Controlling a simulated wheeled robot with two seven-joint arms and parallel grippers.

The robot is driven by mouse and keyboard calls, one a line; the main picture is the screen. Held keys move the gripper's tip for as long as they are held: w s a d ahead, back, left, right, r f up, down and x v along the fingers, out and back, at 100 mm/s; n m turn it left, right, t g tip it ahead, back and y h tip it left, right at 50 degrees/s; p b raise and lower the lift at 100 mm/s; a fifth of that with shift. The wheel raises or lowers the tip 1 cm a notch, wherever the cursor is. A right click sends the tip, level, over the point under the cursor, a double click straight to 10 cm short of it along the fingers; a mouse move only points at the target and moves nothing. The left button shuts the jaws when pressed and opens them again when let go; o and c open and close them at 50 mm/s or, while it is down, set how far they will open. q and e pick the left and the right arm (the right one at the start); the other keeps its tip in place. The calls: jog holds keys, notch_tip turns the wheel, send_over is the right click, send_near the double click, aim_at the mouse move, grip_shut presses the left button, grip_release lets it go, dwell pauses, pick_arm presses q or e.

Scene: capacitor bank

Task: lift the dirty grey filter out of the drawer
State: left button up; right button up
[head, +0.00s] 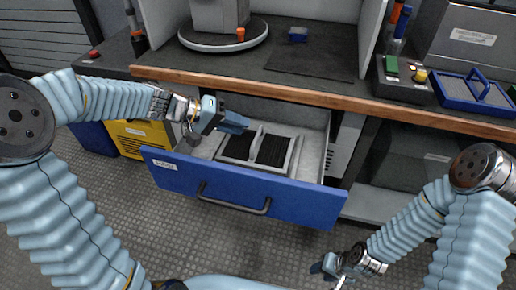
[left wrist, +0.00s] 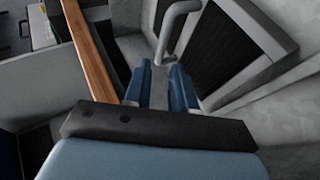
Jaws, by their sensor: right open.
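The dirty grey filter (head: 288,158) lies in the open drawer. It has a light grey frame, dark pleated panels and a raised grey handle bar (head: 257,142) across its middle. The drawer (head: 240,196) has a blue front with a dark pull. My left gripper (head: 240,123) is above the drawer, just up and left of the filter handle. In the left wrist view its two blue fingers (left wrist: 160,78) are apart with nothing between them, and the filter handle (left wrist: 176,22) shows just beyond the tips. My right gripper (head: 322,268) is open and empty, low over the floor.
The wooden counter edge (head: 300,97) runs above the drawer, close to my left gripper. On the counter at right lies a blue-framed panel with a handle (head: 480,104), beside a button box (head: 403,84). A round turntable (head: 224,40) stands at the back. A yellow case (head: 142,137) is left of the drawer.

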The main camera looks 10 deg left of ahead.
aim_at(254, 131)
pick_arm(q)
jog(key=x, duration=0.5)
jog(key=shift+s+d+f, duration=0.1)
jog(key=shift+d+f, duration=0.05)
jog(key=shift+c, duration=0.3)
grip_shut()
dwell(0.9)
